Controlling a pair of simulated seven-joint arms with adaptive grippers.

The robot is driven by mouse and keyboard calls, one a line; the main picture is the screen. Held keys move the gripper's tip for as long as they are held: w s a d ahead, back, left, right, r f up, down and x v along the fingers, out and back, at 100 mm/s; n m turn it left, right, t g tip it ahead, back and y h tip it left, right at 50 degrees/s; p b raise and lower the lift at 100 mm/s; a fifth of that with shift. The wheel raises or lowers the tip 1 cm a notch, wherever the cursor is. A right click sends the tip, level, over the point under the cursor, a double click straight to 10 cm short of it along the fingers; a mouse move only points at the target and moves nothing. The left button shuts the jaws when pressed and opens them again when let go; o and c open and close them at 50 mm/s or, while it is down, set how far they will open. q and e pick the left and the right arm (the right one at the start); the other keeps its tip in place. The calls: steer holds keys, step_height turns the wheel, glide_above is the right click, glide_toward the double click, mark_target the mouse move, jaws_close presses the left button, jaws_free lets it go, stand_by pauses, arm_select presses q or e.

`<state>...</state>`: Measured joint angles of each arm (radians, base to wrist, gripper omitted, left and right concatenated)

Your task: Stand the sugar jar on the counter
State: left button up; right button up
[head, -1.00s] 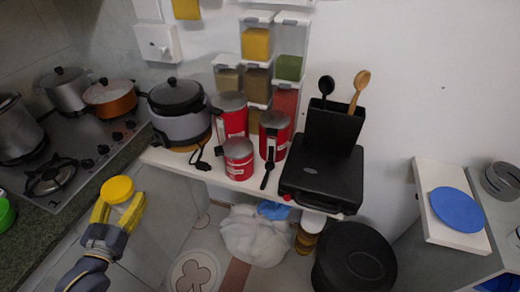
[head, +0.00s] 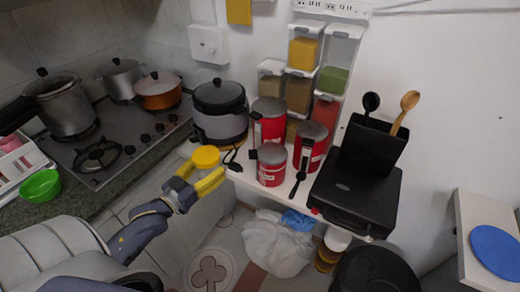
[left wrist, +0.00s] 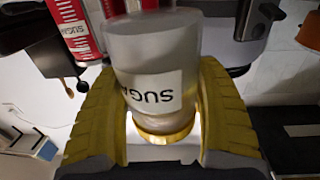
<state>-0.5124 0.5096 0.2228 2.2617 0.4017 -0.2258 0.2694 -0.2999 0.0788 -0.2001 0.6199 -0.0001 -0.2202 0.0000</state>
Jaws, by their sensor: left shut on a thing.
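My left gripper (head: 195,182) is shut on the sugar jar, just in front of the white counter's left end. From above, the head view shows the jar's round yellow lid (head: 206,157); the body below is mostly hidden. In the left wrist view the pale jar (left wrist: 152,60), labelled "SUG…", sits between the two yellow fingers (left wrist: 160,115). The white counter (head: 240,179) carries red canisters and a rice cooker. I cannot tell whether the jar touches the counter. My right gripper is not in view.
The rice cooker (head: 220,112) stands close behind the jar. Red canisters (head: 271,165) and a black grill (head: 355,195) fill much of the white counter. A stove (head: 120,140) lies left, with a green bowl (head: 41,186) on the dark worktop. A white bag (head: 275,245) lies below.

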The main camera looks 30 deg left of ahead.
arm_select(q)
steer(key=shift+w+d+f, duration=0.35)
steer(key=shift+w+f, duration=0.2)
steer(key=shift+w, duration=2.15)
steer(key=shift+w+d+f, duration=0.3)
steer(key=shift+w+f, duration=0.25)
steer(key=shift+w, duration=2.1)
steer(key=shift+w+d+f, duration=0.35)
steer(key=shift+w+f, duration=0.2)
steer(key=shift+w, duration=2.15)
steer(key=shift+f, duration=0.15)
steer(key=o, duration=1.3)
